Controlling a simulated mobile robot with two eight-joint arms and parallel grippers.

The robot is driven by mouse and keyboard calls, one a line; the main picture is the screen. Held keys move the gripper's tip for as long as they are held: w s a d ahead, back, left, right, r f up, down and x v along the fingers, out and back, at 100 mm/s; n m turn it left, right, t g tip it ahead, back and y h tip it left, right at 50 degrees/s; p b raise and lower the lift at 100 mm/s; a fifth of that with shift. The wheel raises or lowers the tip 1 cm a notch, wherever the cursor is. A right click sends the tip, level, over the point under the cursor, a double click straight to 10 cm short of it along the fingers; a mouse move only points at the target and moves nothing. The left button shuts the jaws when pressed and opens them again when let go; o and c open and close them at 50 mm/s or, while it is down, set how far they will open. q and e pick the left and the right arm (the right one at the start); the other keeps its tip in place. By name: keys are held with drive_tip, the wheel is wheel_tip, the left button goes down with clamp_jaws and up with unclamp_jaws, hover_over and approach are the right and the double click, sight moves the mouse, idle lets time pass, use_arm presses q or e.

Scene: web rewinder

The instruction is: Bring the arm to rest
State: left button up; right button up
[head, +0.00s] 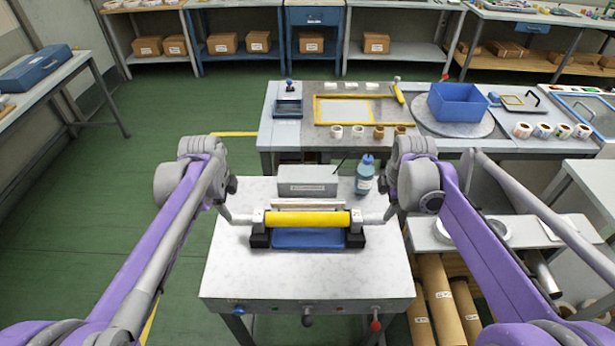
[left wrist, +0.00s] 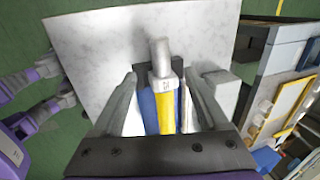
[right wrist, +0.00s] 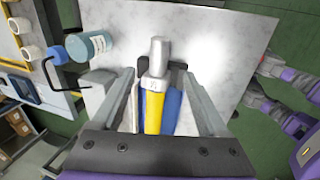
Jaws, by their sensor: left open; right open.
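My left gripper (head: 238,218) is at the left end of a yellow roller (head: 307,219) that lies across a small stand on the white table. My right gripper (head: 376,218) is at the roller's right end. In the left wrist view, my left gripper (left wrist: 162,76) has its fingers spread, with the roller (left wrist: 166,112) and its grey end showing between them. In the right wrist view, my right gripper (right wrist: 158,76) is also spread with the roller (right wrist: 154,112) between its fingers. I cannot tell whether any finger touches the roller.
A bench (head: 270,130) with a blue bin (head: 458,102) lies beyond. Brown rolls (head: 440,300) stand at the right.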

use_arm(q)
drive_tip(key=s+d+f+n+t, duration=0.1)
drive_tip(key=s+f+n, duration=0.1)
drive_tip(key=s+n, duration=0.7)
drive_tip(key=s+d+f+n+t, duration=0.1)
drive_tip(key=s+f+n, duration=0.1)
drive_tip(key=s+n, duration=0.7)
drive_tip(key=s, duration=0.8)
drive_tip(key=shift+s+d+f, duration=0.25)
drive_tip(key=shift+s+f, duration=0.05)
drive_tip(key=shift+s, duration=0.1)
use_arm(e)
drive_tip(key=s+a+f+m+t, duration=0.1)
drive_tip(key=s+f+m, duration=0.1)
drive_tip(key=s+m, duration=0.7)
drive_tip(key=s+a+f+m+t, duration=0.1)
drive_tip(key=s+f+m, duration=0.1)
drive_tip(key=s+m, duration=0.7)
drive_tip(key=s, duration=0.8)
drive_tip(key=shift+s+a+f, duration=0.25)
drive_tip(key=shift+s+f, duration=0.1)
